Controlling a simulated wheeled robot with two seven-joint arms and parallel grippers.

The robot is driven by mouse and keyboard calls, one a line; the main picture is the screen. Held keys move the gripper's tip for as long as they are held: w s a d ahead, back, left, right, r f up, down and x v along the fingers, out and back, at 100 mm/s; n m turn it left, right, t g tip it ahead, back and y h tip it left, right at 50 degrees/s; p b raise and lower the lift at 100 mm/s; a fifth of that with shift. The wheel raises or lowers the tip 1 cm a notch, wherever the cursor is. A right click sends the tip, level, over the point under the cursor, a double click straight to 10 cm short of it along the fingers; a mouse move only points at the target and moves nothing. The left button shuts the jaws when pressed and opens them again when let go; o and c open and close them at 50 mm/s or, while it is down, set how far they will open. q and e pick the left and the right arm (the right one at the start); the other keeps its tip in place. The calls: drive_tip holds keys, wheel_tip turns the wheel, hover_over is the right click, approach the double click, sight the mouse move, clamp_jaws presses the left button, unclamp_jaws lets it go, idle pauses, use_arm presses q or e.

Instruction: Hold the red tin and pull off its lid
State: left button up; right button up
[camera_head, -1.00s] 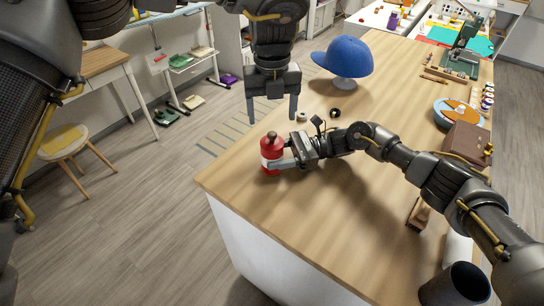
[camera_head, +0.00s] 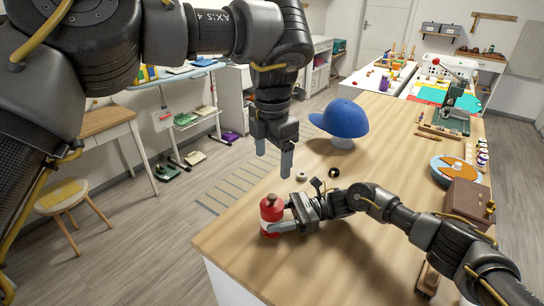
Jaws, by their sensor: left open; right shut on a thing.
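The red tin (camera_head: 270,219) stands upright near the left corner of the wooden counter. Its lid (camera_head: 270,202) is on top, red with a dark knob. My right gripper (camera_head: 283,218) is shut on the tin's body from the right side, and its finger crosses the front of the tin. My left gripper (camera_head: 273,165) is open and empty, pointing down above and a little beyond the tin. Its fingers are apart from the lid.
A blue cap (camera_head: 341,118) on a stand is behind on the counter (camera_head: 345,260). A brown box (camera_head: 468,204) and a round blue-rimmed board (camera_head: 456,170) are at right.

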sight(272, 196)
use_arm(q)
drive_tip(key=m, duration=0.6)
drive_tip(key=shift+s, duration=0.2)
use_arm(e)
drive_tip(key=shift+f, duration=0.1)
use_arm(q)
wheel_tip(272, 196, down, 12)
idle(0.3)
drive_tip(key=c, duration=1.3)
use_arm(e)
drive_tip(key=shift+s, duration=0.1)
use_arm(q)
drive_tip(key=shift+c, duration=0.5)
drive_tip(key=shift+r, duration=0.25)
clamp_jaws()
drive_tip(key=shift+r, duration=0.95)
